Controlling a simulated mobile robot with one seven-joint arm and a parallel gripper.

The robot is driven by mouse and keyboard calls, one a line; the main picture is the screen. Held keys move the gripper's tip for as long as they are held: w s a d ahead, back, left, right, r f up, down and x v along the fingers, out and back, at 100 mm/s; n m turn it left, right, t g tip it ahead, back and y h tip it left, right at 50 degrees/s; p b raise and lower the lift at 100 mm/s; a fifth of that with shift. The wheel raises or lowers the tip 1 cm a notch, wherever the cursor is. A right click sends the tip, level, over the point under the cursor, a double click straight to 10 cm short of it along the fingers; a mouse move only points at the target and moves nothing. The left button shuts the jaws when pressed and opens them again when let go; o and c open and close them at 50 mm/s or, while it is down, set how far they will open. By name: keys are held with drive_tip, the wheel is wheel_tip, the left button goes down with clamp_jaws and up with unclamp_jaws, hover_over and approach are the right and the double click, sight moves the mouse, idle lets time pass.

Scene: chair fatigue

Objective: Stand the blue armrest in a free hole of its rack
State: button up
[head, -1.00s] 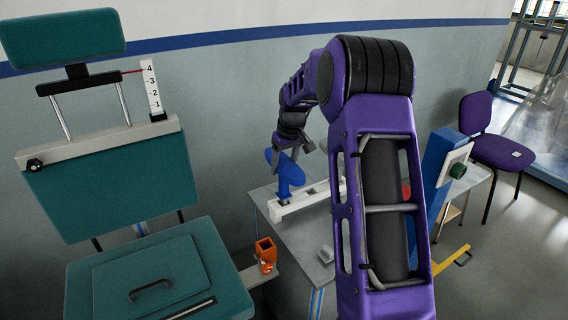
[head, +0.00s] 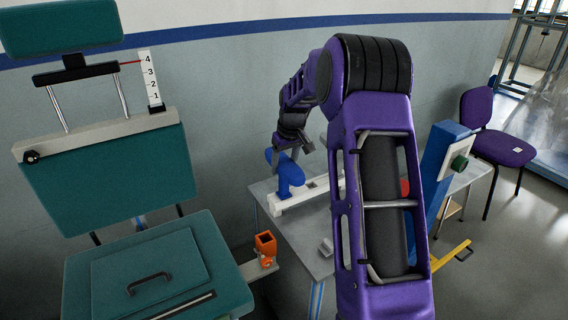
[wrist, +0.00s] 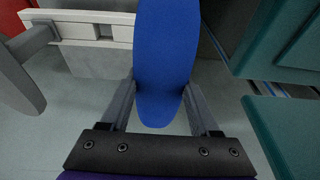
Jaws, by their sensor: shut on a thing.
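The blue armrest (head: 288,173) is over the left end of its white rack (head: 290,204). Its short stem points down and meets the rack top in the head view; I cannot tell whether it is inside a hole. My gripper (head: 291,150) is above the armrest and shut on it. In the wrist view the armrest pad (wrist: 165,50) lies between both fingers of my gripper (wrist: 160,98). The rack (wrist: 75,18) shows there at upper left with a square opening. In the head view a dark opening is visible right of the armrest.
A teal treatment chair (head: 150,270) with an orange holder (head: 265,244) is at left. A blue post (head: 440,160) and purple chair (head: 490,135) are at right.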

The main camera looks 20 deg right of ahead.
drive_tip(key=o, duration=1.4)
drive_tip(key=shift+c, duration=0.2)
drive_tip(key=shift+f, duration=0.1)
drive_tip(key=a+p+v, duration=0.1)
drive_tip(key=p+v, duration=0.1)
drive_tip(key=v, duration=1.5)
drive_tip(key=shift+d+r, duration=0.25)
drive_tip(key=shift+d, duration=0.25)
drive_tip(key=shift+s, duration=0.1)
